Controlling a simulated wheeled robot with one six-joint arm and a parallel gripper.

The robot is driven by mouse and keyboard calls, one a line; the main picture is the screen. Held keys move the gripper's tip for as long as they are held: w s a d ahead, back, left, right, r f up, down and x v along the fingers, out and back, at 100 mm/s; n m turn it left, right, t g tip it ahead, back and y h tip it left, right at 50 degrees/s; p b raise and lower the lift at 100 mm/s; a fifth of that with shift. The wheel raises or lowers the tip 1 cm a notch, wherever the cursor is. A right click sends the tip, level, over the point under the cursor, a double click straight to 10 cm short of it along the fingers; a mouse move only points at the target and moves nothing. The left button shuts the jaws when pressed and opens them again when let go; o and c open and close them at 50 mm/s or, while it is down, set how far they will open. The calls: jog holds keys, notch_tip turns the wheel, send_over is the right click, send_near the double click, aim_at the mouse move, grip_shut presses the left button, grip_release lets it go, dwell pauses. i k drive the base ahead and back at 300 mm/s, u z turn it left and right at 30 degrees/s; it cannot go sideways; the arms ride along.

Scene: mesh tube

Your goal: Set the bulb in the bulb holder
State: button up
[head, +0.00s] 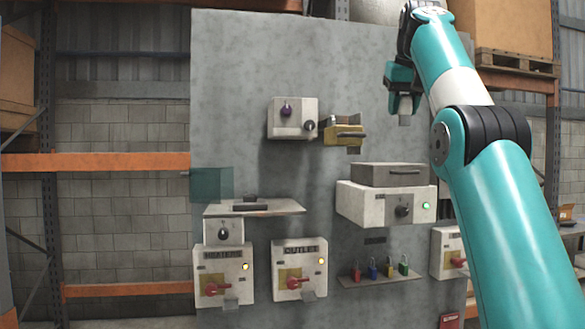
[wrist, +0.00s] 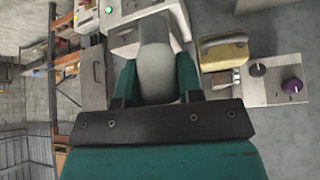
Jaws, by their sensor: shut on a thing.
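My gripper (head: 404,100) is raised in front of the right part of the grey panel in the head view, its fingers pointing down. In the wrist view, my gripper (wrist: 157,84) has its two teal fingers shut on a pale grey rounded piece, which I take to be the bulb (wrist: 157,62). A small grey end of the bulb (head: 404,120) shows below the fingers in the head view. It is held clear of the panel's fittings. I cannot tell for sure which fitting is the bulb holder.
The panel (head: 240,80) bears a white box with a purple knob (head: 292,118), a brass-coloured fitting (head: 343,133), a green-lit box (head: 385,207), a shelf (head: 280,208), red-handled switch boxes and a rack of coloured padlocks (head: 380,278). The panel's upper left is bare.

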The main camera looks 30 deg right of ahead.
aim_at(250, 200)
jog(key=u, duration=1.1)
jog(key=i, duration=1.7)
jog(key=z, duration=1.85)
